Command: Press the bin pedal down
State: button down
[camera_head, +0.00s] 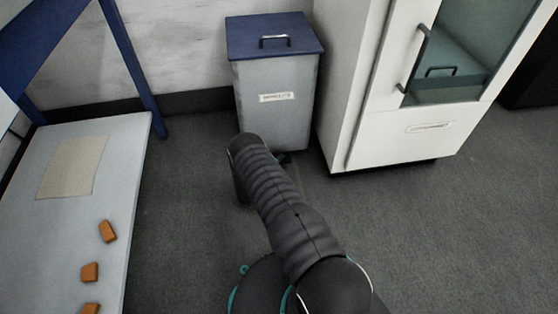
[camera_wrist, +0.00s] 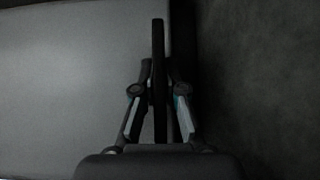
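The bin (camera_head: 275,100) is a grey tapered box with a blue lid (camera_head: 272,36) and a white label. Its lid is down. A small dark piece at the foot of its front (camera_head: 285,157) may be the pedal; my arm partly hides this area. In the wrist view a plain grey surface (camera_wrist: 65,90), probably the bin's, fills the left. My gripper (camera_wrist: 158,25) shows there with its dark fingers together in one narrow bar and nothing visible between them. In the head view my arm hides most of it. I cannot tell whether it touches the pedal.
A white cabinet (camera_head: 360,90) with a glass door stands close to the bin's right. A pale table (camera_head: 125,160) with a beige sheet (camera_head: 72,167) and several orange-brown blocks is at the left. Dark floor (camera_head: 440,230) is clear at the right.

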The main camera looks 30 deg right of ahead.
jog(key=shift+f+b, duration=0.7)
jog(key=shift+b, duration=0.3)
jog(key=c, duration=1.2)
grip_release()
jog(key=shift+c, duration=0.2)
jog(key=shift+r, duration=0.1)
jog(key=shift+a, duration=0.2)
jog(key=v, duration=1.1)
jog(key=shift+s+a, duration=0.2)
jog(key=shift+a, duration=0.05)
